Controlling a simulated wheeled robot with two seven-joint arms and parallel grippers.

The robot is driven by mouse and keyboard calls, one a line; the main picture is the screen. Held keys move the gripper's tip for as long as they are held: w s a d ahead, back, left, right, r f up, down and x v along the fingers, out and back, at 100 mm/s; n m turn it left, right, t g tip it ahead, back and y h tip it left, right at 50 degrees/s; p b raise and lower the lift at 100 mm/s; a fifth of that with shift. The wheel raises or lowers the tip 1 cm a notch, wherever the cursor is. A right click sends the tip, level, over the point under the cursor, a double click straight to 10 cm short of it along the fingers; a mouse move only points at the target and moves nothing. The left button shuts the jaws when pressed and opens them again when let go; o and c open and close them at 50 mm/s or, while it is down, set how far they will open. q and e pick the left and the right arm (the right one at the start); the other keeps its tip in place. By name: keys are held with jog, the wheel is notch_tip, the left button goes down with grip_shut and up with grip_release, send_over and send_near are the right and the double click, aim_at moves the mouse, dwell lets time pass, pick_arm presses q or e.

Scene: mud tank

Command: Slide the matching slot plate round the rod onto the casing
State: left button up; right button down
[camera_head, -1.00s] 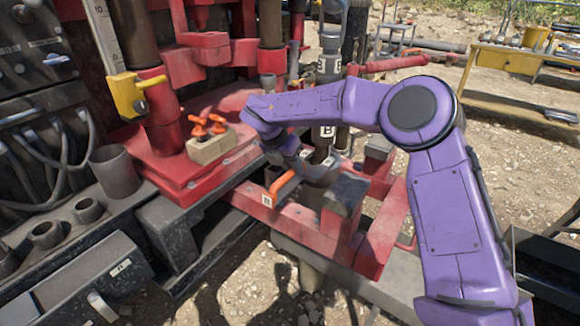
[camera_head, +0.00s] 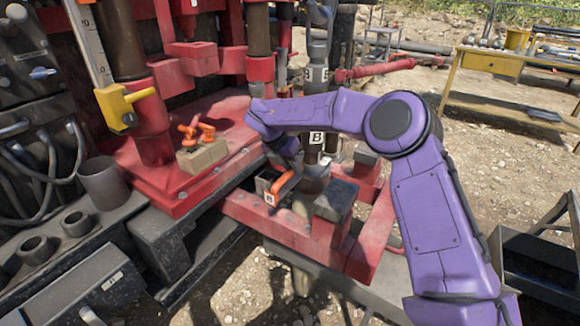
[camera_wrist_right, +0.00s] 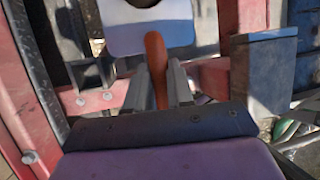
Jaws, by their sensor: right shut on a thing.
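My right gripper (camera_wrist_right: 158,92) is shut on the orange handle (camera_wrist_right: 155,58) of the slot plate (camera_wrist_right: 125,38). In the right wrist view the plate is pale grey, and a dark round shape shows at its slot on the top edge. In the head view the orange handle (camera_head: 284,181) is left of the dark rod (camera_head: 331,140), with a small white B tag by it. The rod carries a white B label. A grey collar, apparently the casing top (camera_head: 314,179), surrounds the rod's line. How far the slot goes round the rod is unclear. My left gripper is out of view.
A red frame (camera_head: 285,232) with a dark grey block (camera_head: 337,198) stands close around the work area. A beige block with orange-handled pieces (camera_head: 203,152) sits on the red deck. A yellow table (camera_head: 490,62) stands far right, with open gravel before it.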

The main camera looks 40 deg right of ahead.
jog(key=shift+w+d+r, duration=0.1)
jog(key=shift+w+d, duration=0.05)
jog(key=shift+d, duration=0.1)
jog(key=shift+a+f+b, duration=0.1)
jog(key=shift+f+b, duration=0.25)
jog(key=shift+f, duration=0.1)
dwell(0.6)
jog(key=c, duration=0.9)
grip_release()
jog(key=shift+s+f, duration=0.15)
jog(key=shift+s, duration=0.05)
jog(key=v, duration=1)
jog(key=shift+r, duration=0.4)
jog(key=shift+w+a, duration=0.1)
